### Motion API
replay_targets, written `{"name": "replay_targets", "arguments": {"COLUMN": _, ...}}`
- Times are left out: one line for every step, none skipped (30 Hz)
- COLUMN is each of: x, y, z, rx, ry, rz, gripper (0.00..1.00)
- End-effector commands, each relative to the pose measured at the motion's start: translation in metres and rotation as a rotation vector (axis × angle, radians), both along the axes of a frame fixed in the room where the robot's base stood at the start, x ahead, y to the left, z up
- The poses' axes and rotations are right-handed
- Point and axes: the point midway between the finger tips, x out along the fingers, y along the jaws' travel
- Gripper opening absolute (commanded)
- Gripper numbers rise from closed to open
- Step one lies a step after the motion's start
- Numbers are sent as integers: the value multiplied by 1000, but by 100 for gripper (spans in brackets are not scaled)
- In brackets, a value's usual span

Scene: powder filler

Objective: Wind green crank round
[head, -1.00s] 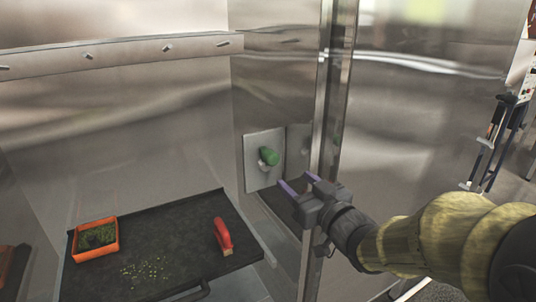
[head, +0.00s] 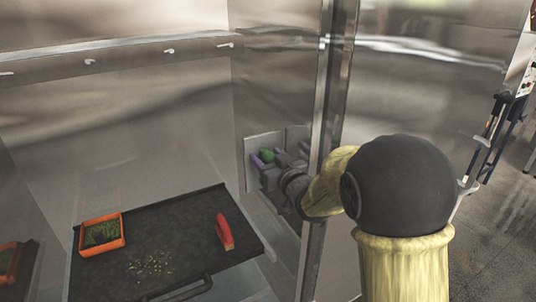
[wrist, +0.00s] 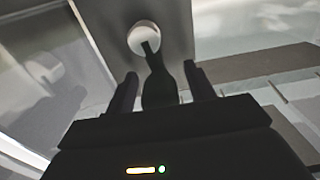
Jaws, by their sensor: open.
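The green crank (head: 266,155) sits on a pale plate (head: 250,165) on the steel side wall, just left of the upright post.
A black tray (head: 180,235) lies below, with an orange box (head: 103,246) of green bits, loose bits and a red-handled brush (head: 224,232) on it. The steel post (head: 325,150) stands close to my arm. A rail with pegs (head: 130,56) runs along the back wall.

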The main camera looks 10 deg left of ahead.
Motion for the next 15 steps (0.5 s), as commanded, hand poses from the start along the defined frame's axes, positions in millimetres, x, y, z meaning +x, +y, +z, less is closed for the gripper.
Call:
{"name": "replay_targets", "arguments": {"x": 1, "y": 0, "z": 0, "rx": 0, "ry": 0, "rz": 0, "gripper": 54}}
{"name": "replay_targets", "arguments": {"x": 1, "y": 0, "z": 0, "rx": 1, "ry": -1, "rz": 0, "gripper": 54}}
{"name": "replay_targets", "arguments": {"x": 1, "y": 0, "z": 0, "rx": 1, "ry": -1, "rz": 0, "gripper": 54}}
{"name": "replay_targets", "arguments": {"x": 1, "y": 0, "z": 0, "rx": 1, "ry": -1, "rz": 0, "gripper": 54}}
{"name": "replay_targets", "arguments": {"x": 1, "y": 0, "z": 0, "rx": 1, "ry": -1, "rz": 0, "gripper": 54}}
{"name": "replay_targets", "arguments": {"x": 1, "y": 0, "z": 0, "rx": 1, "ry": -1, "rz": 0, "gripper": 54}}
{"name": "replay_targets", "arguments": {"x": 1, "y": 0, "z": 0, "rx": 1, "ry": -1, "rz": 0, "gripper": 54}}
{"name": "replay_targets", "arguments": {"x": 1, "y": 0, "z": 0, "rx": 1, "ry": -1, "rz": 0, "gripper": 50}}
{"name": "replay_targets", "arguments": {"x": 1, "y": 0, "z": 0, "rx": 1, "ry": -1, "rz": 0, "gripper": 42}}
{"name": "replay_targets", "arguments": {"x": 1, "y": 0, "z": 0, "rx": 1, "ry": -1, "rz": 0, "gripper": 36}}
{"name": "replay_targets", "arguments": {"x": 1, "y": 0, "z": 0, "rx": 1, "ry": -1, "rz": 0, "gripper": 30}}
{"name": "replay_targets", "arguments": {"x": 1, "y": 0, "z": 0, "rx": 1, "ry": -1, "rz": 0, "gripper": 22}}
{"name": "replay_targets", "arguments": {"x": 1, "y": 0, "z": 0, "rx": 1, "ry": -1, "rz": 0, "gripper": 16}}
{"name": "replay_targets", "arguments": {"x": 1, "y": 0, "z": 0, "rx": 1, "ry": -1, "rz": 0, "gripper": 11}}
{"name": "replay_targets", "arguments": {"x": 1, "y": 0, "z": 0, "rx": 1, "ry": -1, "rz": 0, "gripper": 9}}
